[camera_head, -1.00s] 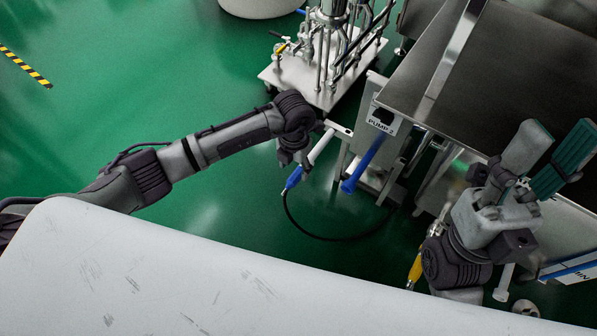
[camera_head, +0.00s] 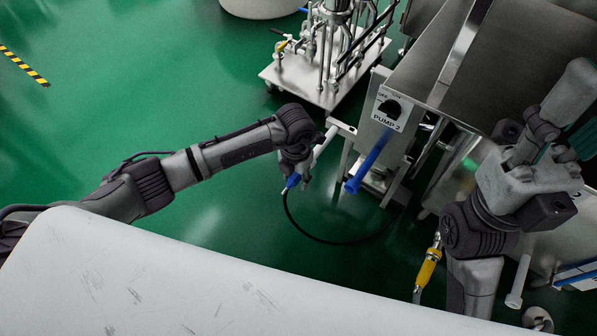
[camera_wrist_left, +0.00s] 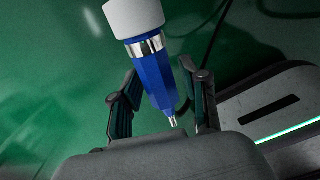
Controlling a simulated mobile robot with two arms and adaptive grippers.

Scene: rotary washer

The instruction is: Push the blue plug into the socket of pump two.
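The blue plug (camera_head: 292,181) hangs tilted beneath my left gripper (camera_head: 297,172) in the head view. In the left wrist view the plug (camera_wrist_left: 155,82) has a metal tip, a silver ring and a white part above. It lies between the two fingers of my left gripper (camera_wrist_left: 160,100). The fingers stand apart, with a visible gap on the right side. The pump two box (camera_head: 388,112) carries a black knob and the label PUMP 2. A blue tube-like part (camera_head: 368,165), possibly its socket, slants down from it. My right gripper (camera_head: 578,112) appears open and empty, partly cut off by the frame.
A black cable (camera_head: 335,241) loops from the plug across the green floor. A yellow connector (camera_head: 428,268) is beside my right arm. A steel machine (camera_head: 490,60) stands behind the pump box, and a wheeled pipe cart (camera_head: 325,75) at the back. Floor at left is clear.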

